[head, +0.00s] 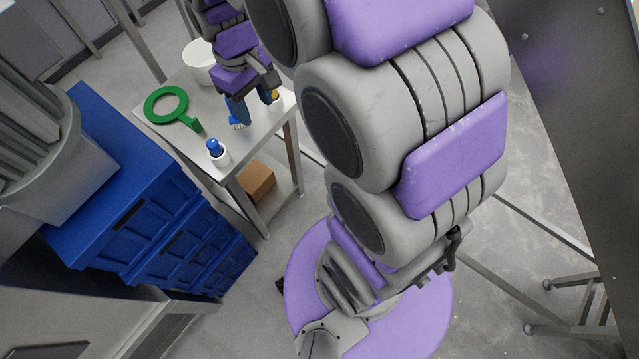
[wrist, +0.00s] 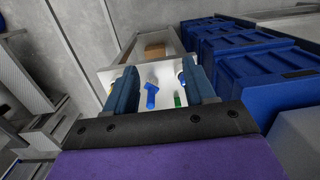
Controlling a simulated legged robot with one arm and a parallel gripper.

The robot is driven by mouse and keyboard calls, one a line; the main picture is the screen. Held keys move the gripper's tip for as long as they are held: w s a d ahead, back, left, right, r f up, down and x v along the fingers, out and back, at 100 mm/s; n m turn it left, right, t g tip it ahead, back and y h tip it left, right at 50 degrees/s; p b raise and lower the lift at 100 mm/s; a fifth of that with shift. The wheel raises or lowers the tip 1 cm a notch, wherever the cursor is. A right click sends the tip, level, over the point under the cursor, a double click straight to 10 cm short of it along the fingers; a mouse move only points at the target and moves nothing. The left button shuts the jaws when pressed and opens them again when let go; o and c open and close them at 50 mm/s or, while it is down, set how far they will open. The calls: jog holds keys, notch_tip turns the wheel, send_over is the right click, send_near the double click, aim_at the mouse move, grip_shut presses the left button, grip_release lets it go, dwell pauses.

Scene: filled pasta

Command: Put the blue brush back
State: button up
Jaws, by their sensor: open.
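The blue brush (wrist: 151,97) is on the metal table (wrist: 143,73), between my two fingers as seen in the wrist view. In the head view only a small bright blue part with pale bristles (head: 237,124) shows below my gripper. My gripper (head: 254,106) is open and empty above the table; its two dark blue fingers frame the brush in the wrist view (wrist: 160,78). A white holder with a blue-topped item (head: 215,151) stands at the near table corner. Another white holder with a yellow item (head: 276,99) is partly hidden behind my gripper.
A green ring-shaped tool with a handle (head: 167,103) lies on the table's left side. A white bucket (head: 198,62) stands at the back. Stacked blue crates (head: 140,200) stand left of the table. A cardboard box (head: 257,182) sits on the lower shelf.

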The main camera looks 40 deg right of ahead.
jog(key=s+m, duration=0.3)
jog(key=s, duration=1.9)
jog(key=shift+m+g, duration=0.4)
jog(key=shift+c, duration=0.9)
jog(key=shift+d, duration=0.15)
jog(key=shift+c, duration=0.2)
